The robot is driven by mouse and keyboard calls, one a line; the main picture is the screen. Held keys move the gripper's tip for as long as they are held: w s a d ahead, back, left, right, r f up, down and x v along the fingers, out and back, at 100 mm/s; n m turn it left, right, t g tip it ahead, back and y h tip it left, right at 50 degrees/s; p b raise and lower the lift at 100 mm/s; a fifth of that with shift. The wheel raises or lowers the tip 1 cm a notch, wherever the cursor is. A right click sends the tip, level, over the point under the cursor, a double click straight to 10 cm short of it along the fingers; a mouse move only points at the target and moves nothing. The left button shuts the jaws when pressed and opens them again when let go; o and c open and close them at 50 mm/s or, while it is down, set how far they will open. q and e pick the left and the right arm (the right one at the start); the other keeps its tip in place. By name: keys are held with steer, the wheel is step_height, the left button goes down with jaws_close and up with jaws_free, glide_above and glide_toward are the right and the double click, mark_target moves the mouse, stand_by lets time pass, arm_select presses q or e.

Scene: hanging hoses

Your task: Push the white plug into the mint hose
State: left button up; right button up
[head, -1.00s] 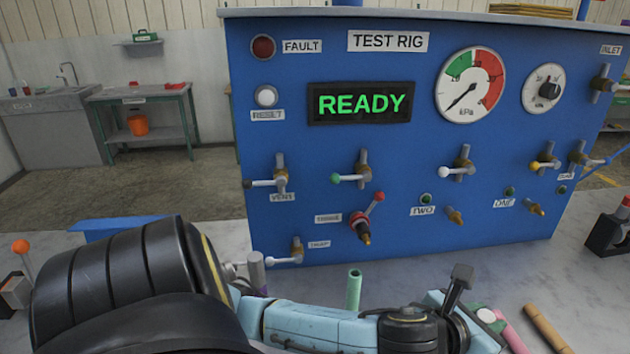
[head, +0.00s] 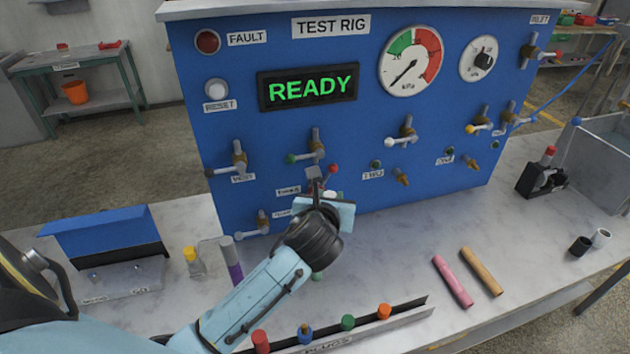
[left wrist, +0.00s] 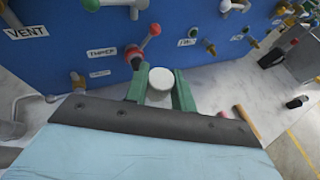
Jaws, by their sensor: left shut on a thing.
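My left gripper (head: 328,200) reaches in front of the test rig's lower panel. In the left wrist view its green fingers (left wrist: 160,94) are shut on the white plug (left wrist: 160,80), whose round pale top shows between them. In the head view the gripper and wrist hide most of the plug. A short piece of the mint hose (head: 317,275) shows just below my wrist; the rest is hidden behind it. The hose does not show clearly in the left wrist view, so I cannot tell whether plug and hose touch. My right gripper is not in view.
A plug rack (head: 410,318) with several coloured plugs lies at the front. A purple-and-grey hose (head: 232,262) stands left of my forearm. Pink (head: 452,281) and tan (head: 481,271) hoses lie to the right. The blue rig (head: 240,120) with valve levers stands close behind the gripper.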

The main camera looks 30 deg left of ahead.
arm_select(q)
steer(key=a+f+n+y+p, duration=0.1)
steer(key=p, duration=0.1)
steer(key=s+a+f+n+g+y+p, duration=0.1)
steer(key=p, duration=0.1)
steer(key=shift+s+a+f+p, duration=0.1)
steer(key=shift+s+f+p, duration=0.1)
steer(key=shift+s+p, duration=0.15)
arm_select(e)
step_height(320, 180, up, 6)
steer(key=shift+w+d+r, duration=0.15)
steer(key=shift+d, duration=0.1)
arm_select(q)
steer(key=shift+f+b, duration=1.65)
steer(key=shift+f, duration=1.25)
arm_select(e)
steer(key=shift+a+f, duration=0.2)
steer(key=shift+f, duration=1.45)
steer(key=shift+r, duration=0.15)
arm_select(q)
steer(key=shift+p, duration=0.45)
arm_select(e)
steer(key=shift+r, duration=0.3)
